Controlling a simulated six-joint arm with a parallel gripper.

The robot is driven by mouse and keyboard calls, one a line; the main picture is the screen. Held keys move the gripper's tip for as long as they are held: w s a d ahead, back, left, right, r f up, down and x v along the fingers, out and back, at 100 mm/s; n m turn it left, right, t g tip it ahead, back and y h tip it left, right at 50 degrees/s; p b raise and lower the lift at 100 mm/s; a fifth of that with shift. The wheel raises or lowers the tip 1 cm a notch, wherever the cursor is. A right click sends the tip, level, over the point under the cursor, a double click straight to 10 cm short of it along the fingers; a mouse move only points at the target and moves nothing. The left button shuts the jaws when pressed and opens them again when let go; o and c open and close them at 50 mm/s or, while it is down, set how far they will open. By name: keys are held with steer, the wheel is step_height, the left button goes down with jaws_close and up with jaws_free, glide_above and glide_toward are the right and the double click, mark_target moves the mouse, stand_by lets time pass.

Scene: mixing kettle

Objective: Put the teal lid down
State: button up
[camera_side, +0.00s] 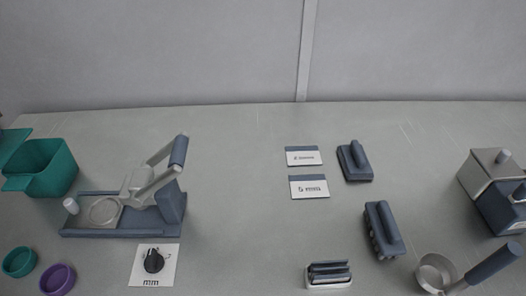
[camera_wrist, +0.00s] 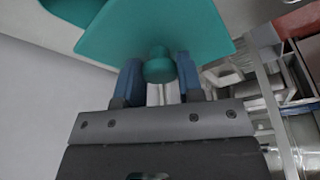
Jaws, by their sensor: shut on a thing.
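The teal lid (camera_wrist: 160,25) fills the top of the wrist view, with its round knob (camera_wrist: 159,66) pointing at my gripper. The blue fingers of my gripper (camera_wrist: 157,80) are shut on the knob, one on each side. In the side view, a flat teal piece, seemingly the lid (camera_side: 11,145), is tilted and cut off by the left edge. It is beside an open teal box (camera_side: 55,172); whether they touch is unclear. My gripper does not show clearly in the side view.
A press-like device (camera_side: 125,215) stands right of the teal box. A teal ring (camera_side: 19,262) and a purple ring (camera_side: 57,279) lie in front. A knob plate (camera_side: 155,264), cards (camera_side: 309,187), dark handled blocks (camera_side: 355,161) and a metal pot (camera_side: 437,272) are farther right. The table's middle is clear.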

steer(key=s+a+f, duration=0.2)
steer(key=s+a, duration=0.4)
steer(key=s, duration=0.5)
steer(key=s+a+f, duration=0.1)
steer(key=s+a, duration=0.5)
steer(key=s, duration=0.5)
steer(key=w+d+f, duration=0.2)
steer(key=w, duration=0.1)
steer(key=w+d+f, duration=0.2)
steer(key=w+d, duration=0.1)
steer(key=w+d+f, duration=0.2)
steer(key=w+f, duration=0.1)
steer(key=shift+d+f, duration=0.1)
steer(key=shift+d, duration=0.2)
steer(key=shift+f, duration=2)
steer(key=shift+f, duration=0.2)
steer(key=o, duration=0.9)
steer(key=shift+r, duration=0.1)
